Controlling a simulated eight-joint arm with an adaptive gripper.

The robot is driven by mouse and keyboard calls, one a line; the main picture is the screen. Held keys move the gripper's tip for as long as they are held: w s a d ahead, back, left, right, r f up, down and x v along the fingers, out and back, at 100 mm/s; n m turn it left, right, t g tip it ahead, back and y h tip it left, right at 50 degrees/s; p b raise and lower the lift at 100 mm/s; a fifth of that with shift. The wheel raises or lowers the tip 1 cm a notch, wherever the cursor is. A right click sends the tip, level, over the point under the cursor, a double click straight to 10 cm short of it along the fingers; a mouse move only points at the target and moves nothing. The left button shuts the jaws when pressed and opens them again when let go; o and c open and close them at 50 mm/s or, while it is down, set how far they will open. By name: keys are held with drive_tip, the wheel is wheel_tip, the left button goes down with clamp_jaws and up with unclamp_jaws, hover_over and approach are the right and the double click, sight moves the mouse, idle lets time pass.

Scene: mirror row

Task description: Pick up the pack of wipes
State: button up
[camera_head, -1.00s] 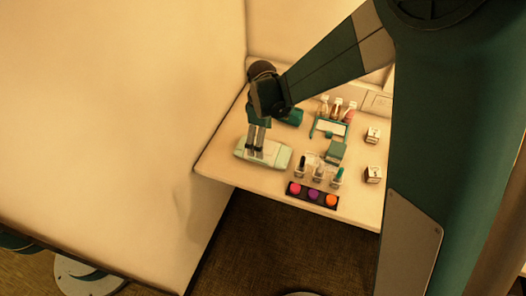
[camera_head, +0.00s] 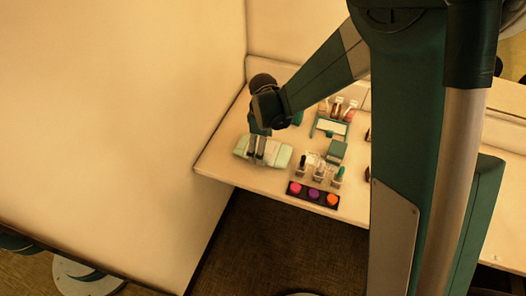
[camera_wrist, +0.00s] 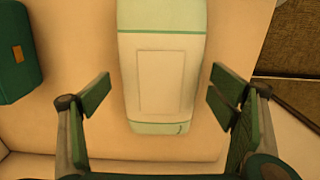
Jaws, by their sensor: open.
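The pack of wipes (camera_head: 281,156) is a flat white packet with mint-green ends, lying on the counter near its left end. In the wrist view the pack (camera_wrist: 163,50) lies in the middle, between my fingers, its top end running out of the picture. My gripper (camera_head: 256,161) points down over the pack in the head view and hides part of it. In the wrist view my gripper (camera_wrist: 161,92) is open, one finger on each side of the pack, with a gap on both sides. I cannot tell how far the fingertips are above the counter.
A teal object (camera_wrist: 16,55) lies left of the pack in the wrist view. Small bottles (camera_head: 319,172), a palette with coloured rounds (camera_head: 314,194) and a teal box (camera_head: 337,151) stand right of the pack. A wall rises at the left.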

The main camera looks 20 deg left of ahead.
drive_tip(key=shift+f, duration=0.7)
drive_tip(key=shift+c, duration=0.2)
drive_tip(key=c, duration=1.1)
